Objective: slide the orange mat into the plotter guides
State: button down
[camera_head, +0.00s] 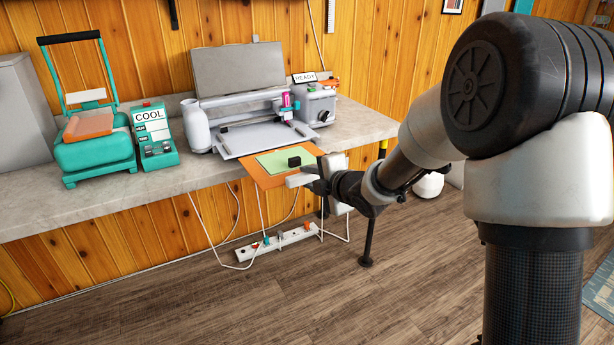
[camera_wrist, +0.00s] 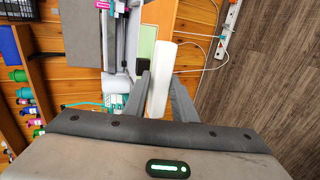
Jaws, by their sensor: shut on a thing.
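The orange mat (camera_head: 260,176) bears a pale green sheet (camera_head: 272,163) and a small black block (camera_head: 294,161). It is held out flat past the counter's front edge. Its far edge is close to the front of the plotter's tray (camera_head: 262,139); I cannot tell whether they touch. The plotter (camera_head: 245,104) stands on the counter with its lid up. My gripper (camera_head: 314,177) is at the mat's near edge, shut on a white bar there, which lies between the fingers in the wrist view (camera_wrist: 165,80). The green sheet also shows there (camera_wrist: 147,40).
A teal heat press (camera_head: 95,150) and a "COOL" sign stand (camera_head: 153,135) are left of the plotter. A grey device with a "READY" sign (camera_head: 314,101) is to its right. A power strip (camera_head: 277,242) with cables hangs below the counter (camera_head: 180,180). The floor in front is clear.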

jog(key=shift+f+v, duration=0.15)
jog(key=shift+v, duration=0.95)
jog(key=shift+f+v, duration=0.1)
jog(key=shift+v, duration=1)
jog(key=shift+d, duration=0.1)
jog(key=d+r+m+t+h+p, duration=0.15)
jog(key=d+m+h, duration=0.55)
jog(key=d, duration=1.1)
notch_tip(320, 180, up, 28)
jog(key=p, duration=2.6)
jog(key=shift+s+a+f+t, duration=0.15)
jog(key=shift+s+t, duration=0.05)
jog(key=shift+t, duration=0.15)
